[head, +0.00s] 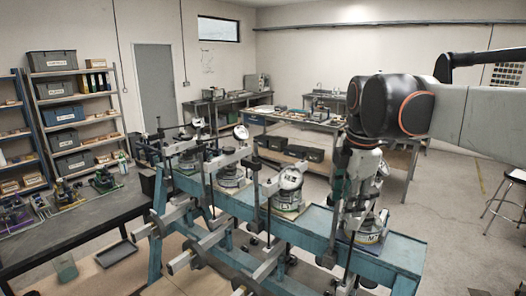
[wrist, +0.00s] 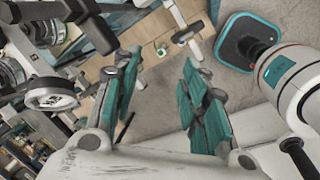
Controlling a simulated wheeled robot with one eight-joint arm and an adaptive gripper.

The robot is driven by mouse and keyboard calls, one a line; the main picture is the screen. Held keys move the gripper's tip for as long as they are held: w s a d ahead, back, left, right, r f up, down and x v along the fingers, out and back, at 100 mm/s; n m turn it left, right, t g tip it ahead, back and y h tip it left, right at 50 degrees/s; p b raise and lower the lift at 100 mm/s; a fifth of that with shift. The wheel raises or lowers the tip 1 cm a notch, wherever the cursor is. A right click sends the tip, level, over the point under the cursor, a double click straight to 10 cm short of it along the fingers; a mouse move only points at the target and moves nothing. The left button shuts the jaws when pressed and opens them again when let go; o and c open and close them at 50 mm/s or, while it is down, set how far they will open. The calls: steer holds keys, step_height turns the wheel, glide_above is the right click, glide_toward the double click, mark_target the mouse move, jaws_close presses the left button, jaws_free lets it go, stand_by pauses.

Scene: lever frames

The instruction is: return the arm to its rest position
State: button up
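My arm (head: 388,105) reaches in from the right in the head view and bends down over the right end of a teal bench frame (head: 318,222). My gripper (wrist: 160,62) shows in the wrist view with its two teal-padded fingers spread apart. In the head view the fingers are hard to make out against the rightmost lever station (head: 370,232), which the arm partly covers. I cannot tell whether they touch it. A round gauge (wrist: 52,98) lies to the left of the fingers in the wrist view.
Several lever stations with round gauges (head: 290,179) stand along the bench frame, with lever arms (head: 203,245) jutting toward the front. A dark workbench (head: 75,222) is at left, shelves (head: 75,105) behind it. A stool (head: 505,205) stands at right, with open floor (head: 450,190) before it.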

steer(key=s+f+m+t+b, duration=0.2)
steer(key=s+f+m+b, duration=0.5)
steer(key=f, duration=0.7)
steer(key=s+f+m+t+b, duration=0.2)
steer(key=s+f+m+b, duration=0.5)
steer(key=s+f+m, duration=0.5)
step_height(320, 180, down, 2)
steer(key=shift+d+f+t, duration=0.15)
steer(key=shift+t, duration=0.25)
